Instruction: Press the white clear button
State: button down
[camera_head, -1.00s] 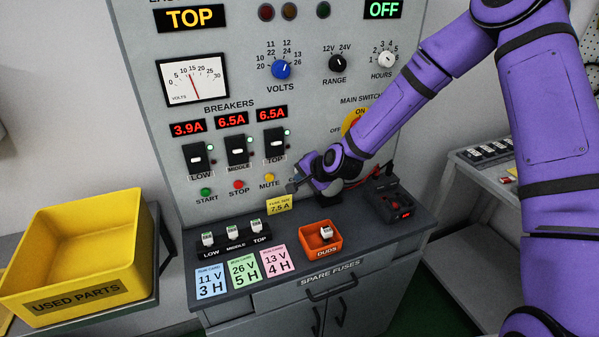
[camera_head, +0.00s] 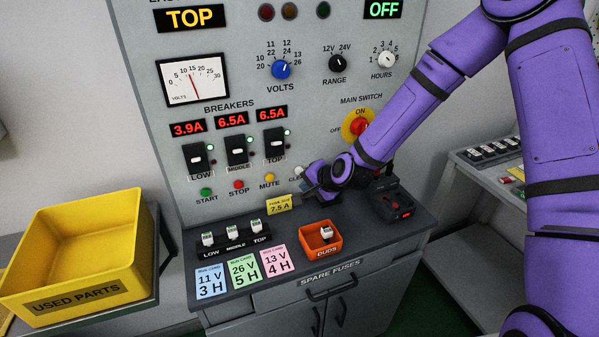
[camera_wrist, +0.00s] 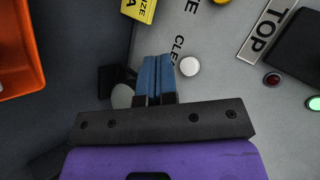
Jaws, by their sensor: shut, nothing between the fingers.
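The white clear button (camera_wrist: 190,66) shows in the wrist view on the grey panel, beside the partly hidden "CLEAR" label (camera_wrist: 177,48). My gripper (camera_wrist: 157,60) is shut and empty, its blue fingertips side by side just left of the button in that view. A small gap shows between fingertips and button; the depth to the panel is hard to judge. In the head view my gripper (camera_head: 302,187) is in front of the panel's lower right, right of the yellow mute button (camera_head: 270,177).
The yellow fuse size card (camera_head: 279,204) stands left of my gripper. Below are the orange duds bin (camera_head: 308,249) and a dark device with a red display (camera_head: 391,205). The main switch (camera_head: 358,127) is above my forearm. A yellow used parts bin (camera_head: 75,290) stands left.

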jog(key=shift+s+d, duration=0.15)
jog(key=shift+s, duration=0.4)
jog(key=shift+s+d, duration=0.15)
jog(key=shift+s, duration=0.4)
jog(key=s+d+r+n+h, duration=0.2)
jog(key=s+d+r, duration=0.1)
jog(key=d+r, duration=0.3)
jog(key=s+d+r+n+g+h, duration=0.1)
jog(key=s+d+r+n+h, duration=0.2)
jog(key=r, duration=0.5)
jog(key=s+d+r+n, duration=0.1)
jog(key=s+d+r, duration=0.35)
jog(key=r, duration=0.25)
jog(key=s+d+r, duration=0.2)
jog(key=s+r, duration=0.2)
jog(key=s, duration=0.2)
jog(key=s+d+r+n+g, duration=0.1)
jog(key=s+d+r, duration=0.2)
jog(key=s, duration=0.4)
jog(key=s+d+r+h, duration=0.1)
jog(key=s+d+r, duration=0.1)
jog(key=s+r, duration=0.2)
jog(key=s, duration=0.3)
jog(key=shift+s+d+r+n, duration=0.25)
jog(key=shift+d+r+n, duration=0.1)
jog(key=shift+d+n, duration=0.05)
